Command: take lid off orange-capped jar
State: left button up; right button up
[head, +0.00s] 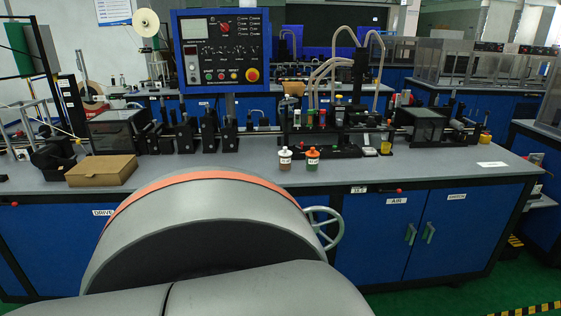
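Two small jars stand upright side by side near the front edge of the grey bench (420,170). The right jar (313,160) has an orange cap (313,149), a pale label and dark greenish contents; its cap appears to be on. The left jar (285,160) has a paler cap and reddish-brown contents. The two jars stand slightly apart. Neither of my grippers shows in the head view. A large grey link of my own arm with an orange band fills the lower left and hides part of the bench front.
A cardboard box (102,171) lies on the bench at left. A control panel (221,50) rises behind the bench. Black machinery with hoses and small bottles (340,125) stands behind the jars. A handwheel (325,228) sticks out in front. Bench right of the jars is mostly clear.

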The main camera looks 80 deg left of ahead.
aim_at(311, 153)
jog(key=u, duration=2.2)
jog(key=i+l+u, duration=0.15)
jog(key=i+l, duration=0.2)
jog(key=i, duration=0.3)
jog(key=i+l+u, duration=0.15)
jog(key=i+l, duration=0.25)
jog(key=i, duration=0.2)
